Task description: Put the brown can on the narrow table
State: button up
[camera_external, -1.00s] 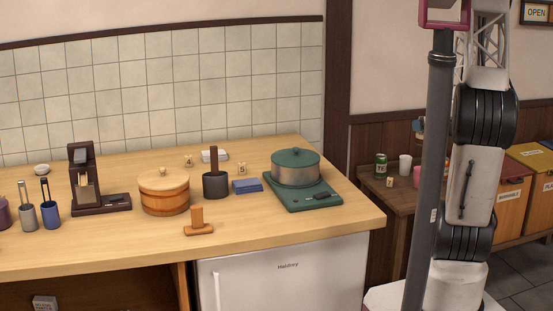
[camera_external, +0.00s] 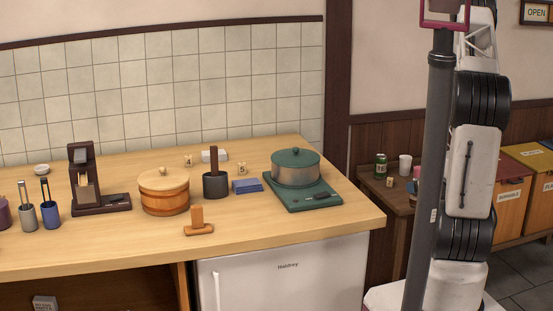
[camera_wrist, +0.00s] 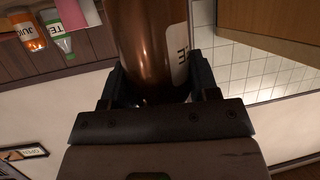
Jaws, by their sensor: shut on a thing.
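The brown can (camera_wrist: 150,45) is a shiny cylinder with a white label at its right side. In the wrist view it stands between the two dark fingers of my gripper (camera_wrist: 160,82), which are shut on it. Its far end runs out of the picture at the top. In the external view I cannot make out my gripper or the brown can. The narrow table (camera_external: 400,200) is a dark wooden one at the back right, partly hidden by my arm and a grey post.
A green can (camera_external: 380,165), a small numbered block (camera_external: 389,182) and a white cup (camera_external: 405,165) stand on the narrow table. The grey post (camera_external: 430,180) rises before it. An orange juice bottle (camera_wrist: 30,35) and a green-labelled bottle (camera_wrist: 58,35) show in the wrist view.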

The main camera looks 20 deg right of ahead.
jog(key=shift+f, duration=0.3)
jog(key=shift+w, duration=0.15)
jog(key=w+d, duration=0.2)
jog(key=w, duration=0.5)
jog(key=w+d+f, duration=0.1)
jog(key=w+d, duration=0.2)
jog(key=w, duration=0.4)
jog(key=shift+w+d+f, duration=0.25)
jog(key=shift+w+d, duration=0.05)
jog(key=shift+w, duration=0.05)
jog(key=shift+f, duration=0.15)
jog(key=shift+f, duration=1.6)
jog(key=shift+f, duration=0.15)
jog(key=o, duration=0.9)
